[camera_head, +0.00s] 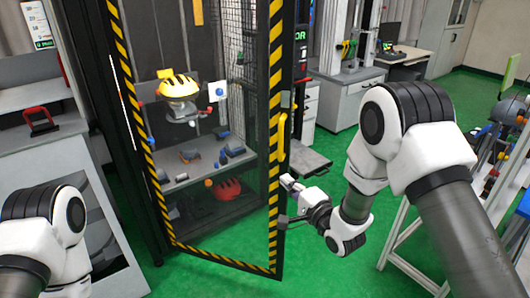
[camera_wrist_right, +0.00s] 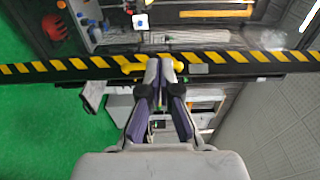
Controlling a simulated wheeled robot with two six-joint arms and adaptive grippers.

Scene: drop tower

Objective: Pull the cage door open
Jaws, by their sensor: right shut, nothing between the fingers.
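The cage door is a tall frame with yellow-and-black striped edges (camera_head: 274,225) in the head view. Green floor shows between its bottom edge and the cage base, so it looks ajar. A yellow handle (camera_head: 283,135) is on its right upright; it also shows in the right wrist view (camera_wrist_right: 131,68). My right gripper (camera_head: 287,181) is at the right upright, below most of the handle. In the wrist view its fingertips (camera_wrist_right: 166,66) are together beside the handle, over the striped bar, holding nothing. Whether they touch the door is unclear. My left gripper is out of view.
Inside the cage (camera_head: 240,210) are a yellow helmet (camera_head: 178,86), a red helmet (camera_head: 228,188) and small items on a grey shelf. A grey cabinet (camera_head: 35,150) stands left. A white-framed bench (camera_head: 405,225) stands right. Green floor (camera_head: 330,270) is clear before the door's right edge.

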